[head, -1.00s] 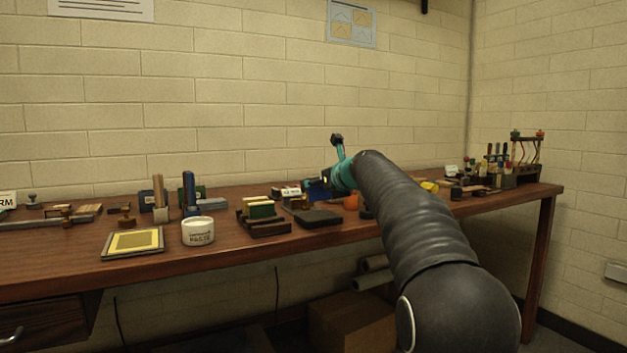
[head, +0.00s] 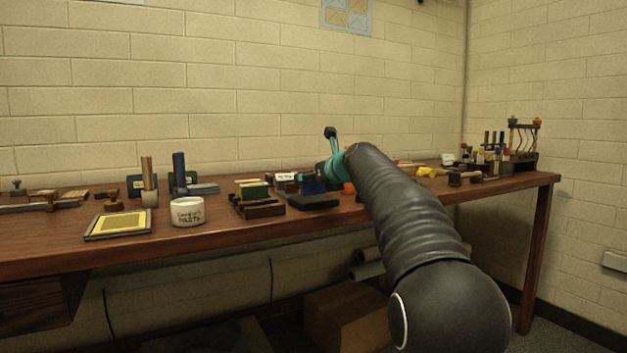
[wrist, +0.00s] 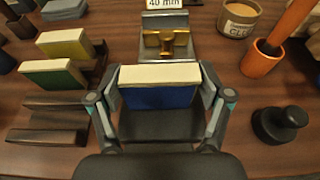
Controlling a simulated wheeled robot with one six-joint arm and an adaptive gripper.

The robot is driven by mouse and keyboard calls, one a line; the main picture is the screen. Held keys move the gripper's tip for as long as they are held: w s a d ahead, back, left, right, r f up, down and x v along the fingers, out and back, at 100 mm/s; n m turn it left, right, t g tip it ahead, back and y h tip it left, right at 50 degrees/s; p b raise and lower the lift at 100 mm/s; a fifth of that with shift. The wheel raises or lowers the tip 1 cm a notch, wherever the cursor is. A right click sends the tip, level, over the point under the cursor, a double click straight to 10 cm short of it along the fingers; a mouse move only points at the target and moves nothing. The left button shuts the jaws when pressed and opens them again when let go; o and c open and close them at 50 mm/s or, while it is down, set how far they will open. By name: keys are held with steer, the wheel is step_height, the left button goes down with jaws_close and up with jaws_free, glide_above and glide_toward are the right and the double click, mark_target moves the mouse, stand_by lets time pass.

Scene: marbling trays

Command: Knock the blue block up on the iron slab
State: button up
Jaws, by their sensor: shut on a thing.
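The blue block (wrist: 160,95) has a cream page-like top edge and stands upright between the two fingers of my gripper (wrist: 160,100) in the wrist view. My gripper is shut on it from both sides. In the head view the blue block (head: 314,187) shows over the dark iron slab (head: 313,203). The slab also shows in the wrist view (wrist: 160,128), below and in front of the block. I cannot tell whether the block's lower edge touches the slab.
A wooden rack (wrist: 45,125) with a green block (wrist: 52,77) and a yellow block (wrist: 66,44) is close on the left. A brass piece (wrist: 166,43) on a metal plate lies beyond. On the right are an orange cup (wrist: 262,62), a glue jar (wrist: 238,20) and a black knob (wrist: 280,124).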

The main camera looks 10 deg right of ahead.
steer(key=shift+f, duration=0.2)
stand_by(0.5)
steer(key=shift+f, duration=0.3)
steer(key=shift+f, duration=0.2)
step_height(320, 180, up, 5)
steer(key=p, duration=0.5)
steer(key=shift+r+p, duration=0.2)
steer(key=shift+p, duration=0.1)
steer(key=shift+f, duration=0.2)
stand_by(0.5)
steer(key=shift+f+b, duration=1.2)
steer(key=shift+f, duration=0.5)
steer(key=shift+f+b, duration=0.35)
steer(key=shift+f, duration=0.45)
